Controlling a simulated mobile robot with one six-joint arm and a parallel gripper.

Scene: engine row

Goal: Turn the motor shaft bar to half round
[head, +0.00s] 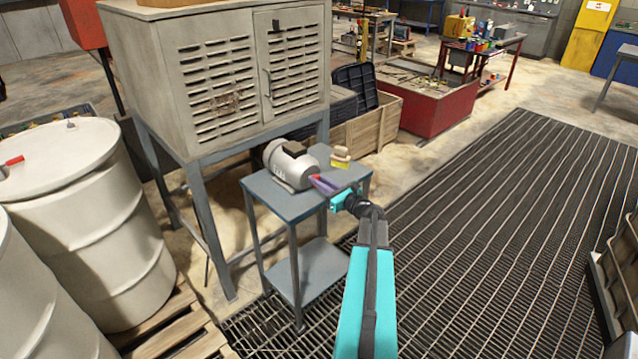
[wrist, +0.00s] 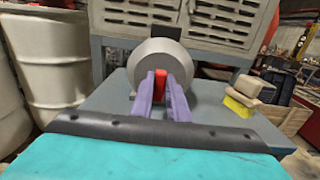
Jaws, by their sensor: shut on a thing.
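A grey cylindrical motor (head: 292,163) lies on a small blue-grey table (head: 290,203). In the wrist view the motor (wrist: 165,57) faces me end-on. The red shaft bar (wrist: 160,85) stands roughly upright at the middle of its end face. My gripper (wrist: 161,88) has purple fingers, one on each side of the bar, and is shut on it. In the head view my gripper (head: 322,185) reaches the motor's near end from the right, and the bar is mostly hidden by the fingers.
A brush-like block with yellow bristles (head: 341,158) sits on the table right of the motor. A louvred grey cabinet (head: 228,85) stands close behind. White drums (head: 85,220) stand at left. Open floor grating (head: 480,220) lies to the right.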

